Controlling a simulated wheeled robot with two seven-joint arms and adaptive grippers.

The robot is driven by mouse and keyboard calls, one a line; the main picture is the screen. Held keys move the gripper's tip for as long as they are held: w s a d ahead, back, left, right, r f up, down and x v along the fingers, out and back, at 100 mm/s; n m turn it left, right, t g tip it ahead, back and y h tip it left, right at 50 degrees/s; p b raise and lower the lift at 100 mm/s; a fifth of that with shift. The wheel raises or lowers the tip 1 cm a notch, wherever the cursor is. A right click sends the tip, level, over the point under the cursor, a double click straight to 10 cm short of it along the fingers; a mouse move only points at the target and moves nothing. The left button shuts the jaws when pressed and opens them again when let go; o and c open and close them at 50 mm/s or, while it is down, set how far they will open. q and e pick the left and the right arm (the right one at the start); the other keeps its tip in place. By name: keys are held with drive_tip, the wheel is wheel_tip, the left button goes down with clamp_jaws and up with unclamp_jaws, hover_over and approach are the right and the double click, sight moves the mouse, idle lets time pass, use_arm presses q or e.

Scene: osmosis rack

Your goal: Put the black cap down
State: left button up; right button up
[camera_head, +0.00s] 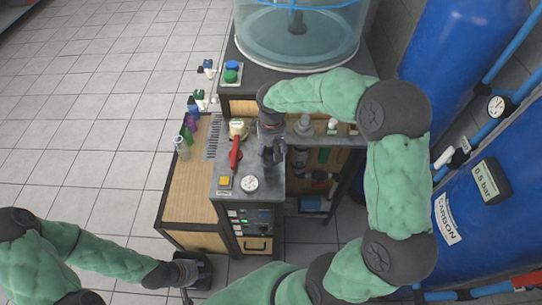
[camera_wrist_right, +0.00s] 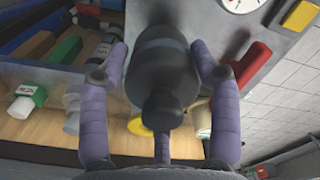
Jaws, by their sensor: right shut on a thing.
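My right gripper (camera_head: 272,152) reaches down over the grey top of the cabinet, just right of a red lever. In the right wrist view its purple fingers close around the black cap (camera_wrist_right: 165,65), a dark, rounded, stepped piece. The grey surface shows beyond the cap; I cannot tell whether the cap touches it. In the head view the cap is hidden by the gripper. My left gripper (camera_head: 190,273) is low at the lower left, apart from the cabinet top. Its fingers are too dark and small to read.
The grey top (camera_head: 223,187) carries a red lever (camera_head: 235,154), a yellow button (camera_head: 224,183) and a gauge (camera_head: 249,184). A shelf (camera_head: 330,138) with containers lies at right. A clear tank (camera_head: 297,40) stands behind.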

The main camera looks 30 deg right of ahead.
sight(271, 155)
drive_tip(key=shift+w+f, duration=0.2)
drive_tip(key=shift+f, duration=0.1)
drive_tip(key=shift+w+d+f+b, duration=0.1)
drive_tip(key=shift+f+b, duration=0.15)
drive_tip(key=shift+f, duration=0.6)
drive_tip(key=shift+w+d+f+b, duration=0.1)
drive_tip(key=shift+f+b, duration=0.1)
drive_tip(key=shift+f, duration=0.65)
drive_tip(key=shift+a, duration=0.1)
drive_tip(key=shift+f, duration=0.2)
drive_tip(key=o, duration=1.1)
drive_tip(key=shift+o, duration=0.2)
drive_tip(key=shift+r, duration=0.2)
drive_tip(key=shift+r, duration=0.25)
wheel_tip(271, 155, up, 12)
drive_tip(key=shift+f+p, duration=0.2)
drive_tip(key=shift+p, duration=1)
